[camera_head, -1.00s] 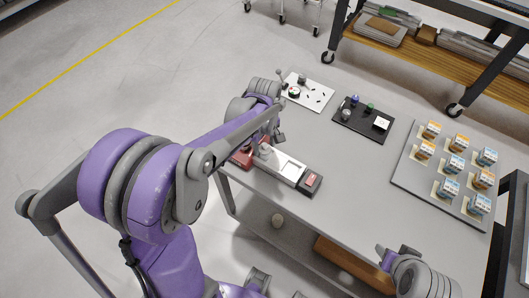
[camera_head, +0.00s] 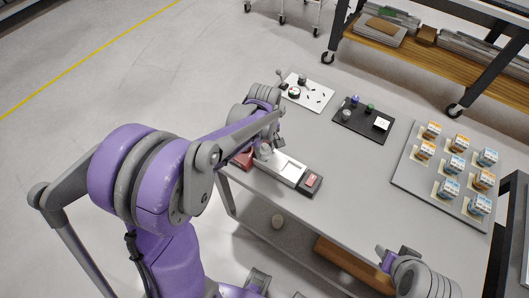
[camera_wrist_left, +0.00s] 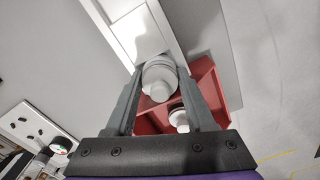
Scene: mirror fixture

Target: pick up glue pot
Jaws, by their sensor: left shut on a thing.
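My left gripper (camera_wrist_left: 165,95) is shut on a pale grey round pot, which I take to be the glue pot (camera_wrist_left: 158,78). The pot sits between the two fingers, at the edge of a red holder (camera_wrist_left: 207,90) and a white fixture (camera_wrist_left: 130,22). I cannot tell whether it is clear of the holder. In the head view my left gripper (camera_head: 266,146) is over the near left table corner, largely hidden by its arm. My right gripper (camera_head: 397,254) is at the table's near right edge; its finger gap is unclear.
A white plate (camera_head: 312,96), a black tray (camera_head: 350,123) with small containers, and a grey board (camera_head: 410,183) with several small boxes stand on the table. A dark block (camera_head: 311,182) ends the white fixture. The table's middle (camera_head: 345,165) is clear.

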